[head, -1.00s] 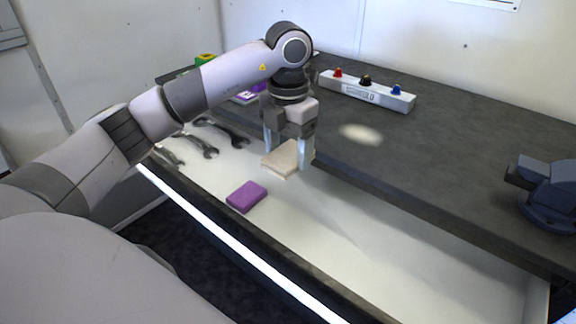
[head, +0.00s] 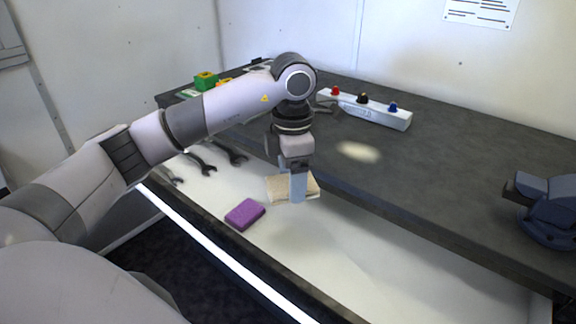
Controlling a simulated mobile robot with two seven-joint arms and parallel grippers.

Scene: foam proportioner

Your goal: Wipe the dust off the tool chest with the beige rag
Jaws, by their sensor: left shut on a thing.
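The beige rag (head: 277,187) lies in the open, white-lined drawer (head: 390,245) of the tool chest. My left gripper (head: 297,198) points down into the drawer and is shut on the rag, which shows on both sides of the near finger. I cannot tell whether the rag is lifted off the drawer floor. The tool chest (head: 450,150) has a dark grey top. A pale dust patch (head: 359,151) lies on this top, right of my gripper. My right gripper is not in view.
A purple sponge (head: 244,214) lies in the drawer in front of the rag, with several wrenches (head: 201,163) to the left. On the top stand a white block with coloured knobs (head: 365,108), a blue vise (head: 548,208) and a green block (head: 206,81).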

